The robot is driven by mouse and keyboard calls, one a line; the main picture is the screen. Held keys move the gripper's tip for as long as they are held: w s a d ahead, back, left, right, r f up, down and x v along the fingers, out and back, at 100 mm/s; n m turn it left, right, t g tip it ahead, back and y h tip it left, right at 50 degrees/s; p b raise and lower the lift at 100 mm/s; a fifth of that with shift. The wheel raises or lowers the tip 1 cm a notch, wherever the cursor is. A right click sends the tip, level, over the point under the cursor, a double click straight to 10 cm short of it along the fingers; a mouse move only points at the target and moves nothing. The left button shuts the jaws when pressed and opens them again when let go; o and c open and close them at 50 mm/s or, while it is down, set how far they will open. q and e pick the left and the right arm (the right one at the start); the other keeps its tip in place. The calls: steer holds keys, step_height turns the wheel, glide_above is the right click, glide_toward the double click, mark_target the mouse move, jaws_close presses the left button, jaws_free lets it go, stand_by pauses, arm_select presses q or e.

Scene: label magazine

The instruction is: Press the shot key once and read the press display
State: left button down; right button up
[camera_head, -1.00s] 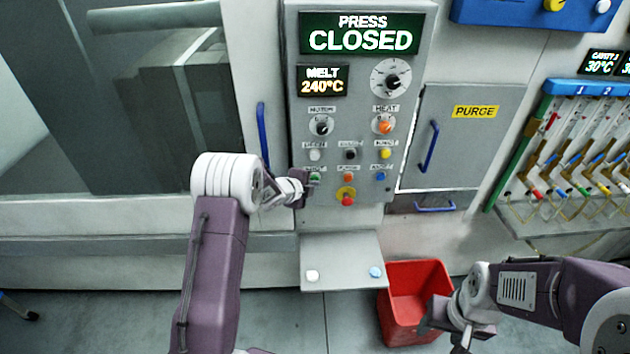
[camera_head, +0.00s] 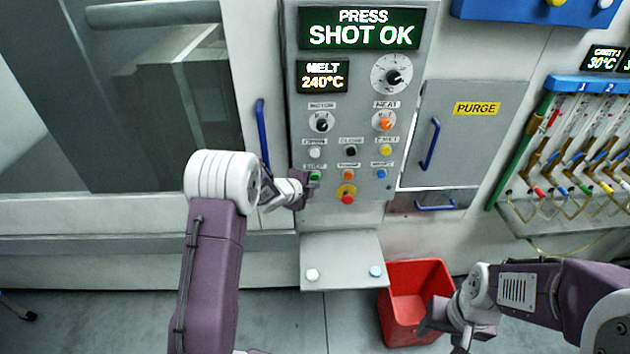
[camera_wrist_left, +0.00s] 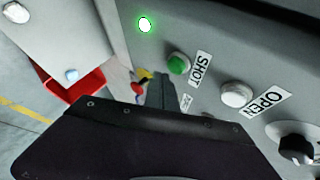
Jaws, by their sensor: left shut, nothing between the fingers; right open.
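The press display (camera_head: 362,28) at the top of the control panel reads "PRESS SHOT OK". The green shot key (camera_head: 315,176) is at the lower left of the panel's keys. It also shows in the left wrist view (camera_wrist_left: 179,64), beside its "SHOT" label, with a lit green lamp (camera_wrist_left: 145,25) near it. My left gripper (camera_head: 304,190) is shut and empty, just left of and below the green key. In the left wrist view the key face is uncovered and the gripper appears apart from it. My right gripper (camera_head: 440,328) is open, by the red bin.
The melt display (camera_head: 323,76) reads 240°C. A red emergency button (camera_head: 347,199) and several other keys and knobs are close to the shot key. A shelf (camera_head: 342,250) juts out below the panel. A red bin (camera_head: 403,303) stands on the floor.

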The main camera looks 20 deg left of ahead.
arm_select(q)
steer(key=s+b, duration=0.1)
steer(key=s+d+b, duration=0.1)
steer(key=s, duration=0.1)
steer(key=s+b, duration=0.1)
steer(key=shift+s+d+b, duration=0.25)
steer(key=shift+s+b, duration=0.05)
steer(key=shift+s, duration=0.05)
stand_by(0.7)
